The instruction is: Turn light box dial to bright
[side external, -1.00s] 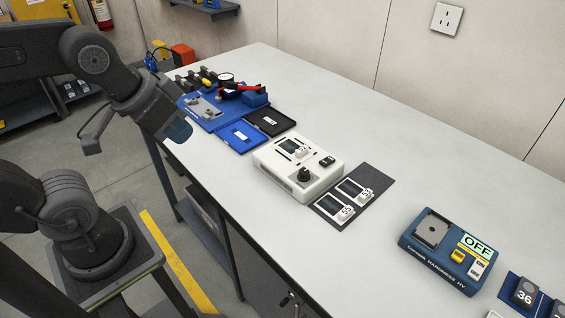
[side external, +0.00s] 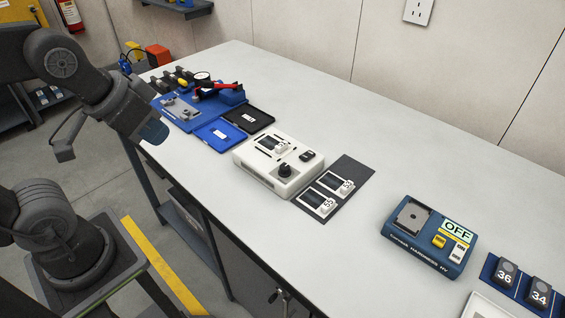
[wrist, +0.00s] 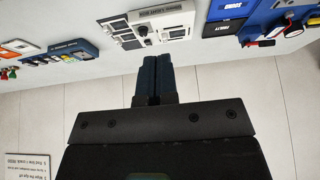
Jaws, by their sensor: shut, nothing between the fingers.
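The light box is a white box (side external: 258,173) near the middle of the bench, with a black dial (side external: 285,169) on its top near the front right corner. A dark film plate with a white tag (side external: 282,148) lies on it. The dial's pointer setting is too small to read. My gripper (side external: 155,132) is off to the left of the light box, near the bench's left edge, apart from it. In the wrist view the blue fingers (wrist: 152,60) are together and empty. The white light box (wrist: 176,22) shows beyond their tips.
A dark mat (side external: 347,173) with two tagged plates lies right of the light box. Blue and black trays (side external: 220,134) and a blue fixture (side external: 190,112) stand left of it. A blue hardness tester (side external: 430,235) reading OFF stands farther right. The bench behind is clear.

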